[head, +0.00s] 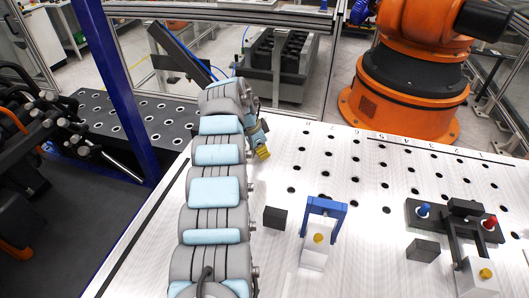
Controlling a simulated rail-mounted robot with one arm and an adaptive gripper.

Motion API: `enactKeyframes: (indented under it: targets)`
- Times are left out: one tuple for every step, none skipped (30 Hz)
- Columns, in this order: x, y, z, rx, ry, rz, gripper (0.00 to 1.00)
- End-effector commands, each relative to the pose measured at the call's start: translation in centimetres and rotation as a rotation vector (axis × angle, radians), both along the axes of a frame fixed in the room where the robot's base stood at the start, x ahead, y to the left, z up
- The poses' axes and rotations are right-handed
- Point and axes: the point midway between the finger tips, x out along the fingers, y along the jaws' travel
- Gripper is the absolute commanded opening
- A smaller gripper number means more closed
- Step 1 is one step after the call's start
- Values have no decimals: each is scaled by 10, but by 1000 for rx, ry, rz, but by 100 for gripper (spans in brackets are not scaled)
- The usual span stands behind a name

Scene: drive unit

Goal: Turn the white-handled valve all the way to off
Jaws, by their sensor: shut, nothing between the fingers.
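I cannot make out a white-handled valve in the head view; my grey and light-blue arm covers part of the table and may hide it. My gripper (262,153) shows small at the far end of the arm, beside it, with a yellow tip pointing down over the white table's left part. It is shut and holds nothing. Its fingers are too small to see in detail, and I cannot tell whether it touches anything.
On the perforated white table (345,180) stand a black block (275,218), a blue-handled white fixture (314,252), another black block (423,250) and a black fixture with blue and red knobs (455,222). An orange robot (410,85) stands behind. A blue post (110,90) rises left of my arm.

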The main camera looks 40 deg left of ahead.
Motion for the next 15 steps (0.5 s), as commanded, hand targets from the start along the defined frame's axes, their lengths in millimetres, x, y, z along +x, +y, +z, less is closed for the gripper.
enactKeyframes:
  targets:
    - [-5, 3, -5, 0, 9, 11, 0]
    - [-4, 2, -5, 0, 9, 11, 0]
    - [-4, 0, -7, -2, 10, 12, 0]
    - [-3, -1, -8, -3, 10, 13, 0]
    - [-3, -3, -9, -4, 12, 13, 0]
    - [-2, -5, -10, -4, 12, 14, 0]
    - [0, -7, -10, -5, 10, 13, 0]
    - [2, -9, -10, -4, 8, 11, 0]
    - [4, -11, -9, -2, 6, 11, 0]
    - [5, -13, -9, -2, 3, 11, 0]
    - [7, -15, -9, -2, 2, 12, 0]
    - [8, -18, -9, -2, 1, 12, 0]
    - [10, -20, -10, -2, 1, 12, 0]
    - [11, -22, -10, -3, 0, 10, 0]
    - [11, -23, -9, -3, 0, 10, 0]
